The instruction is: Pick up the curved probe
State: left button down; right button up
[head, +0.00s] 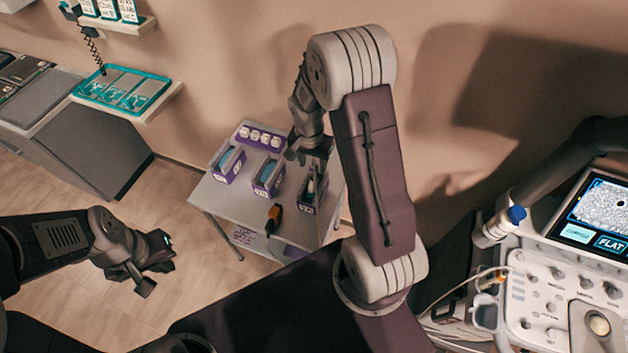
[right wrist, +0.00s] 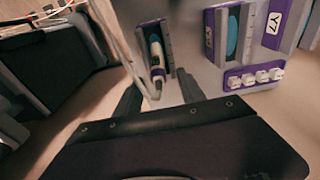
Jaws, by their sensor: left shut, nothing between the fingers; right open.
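A white-and-dark probe (right wrist: 157,58) stands in a narrow purple-trimmed holder (right wrist: 168,45) in the right wrist view. In the head view this holder (head: 306,203) is at the right of a small grey table (head: 215,197), and the probe is partly hidden by my gripper. I cannot tell for sure that it is the curved one. My right gripper (head: 309,163) is open just above the holder; in its wrist view the fingers (right wrist: 158,92) point toward the probe without closing on it. My left gripper (head: 142,272) is shut and empty, left of the table.
Two holders with teal inserts (head: 228,163) (head: 268,176) and a purple rack of white caps (head: 259,137) share the table. An orange-and-black item (head: 274,216) is at its front edge. An ultrasound console (head: 550,300) stands right; a wall shelf holds a teal tray (head: 122,90).

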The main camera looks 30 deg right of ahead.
jog(key=f, duration=0.6)
jog(key=shift+w+d, duration=0.1)
jog(key=shift+d, duration=0.1)
grip_shut()
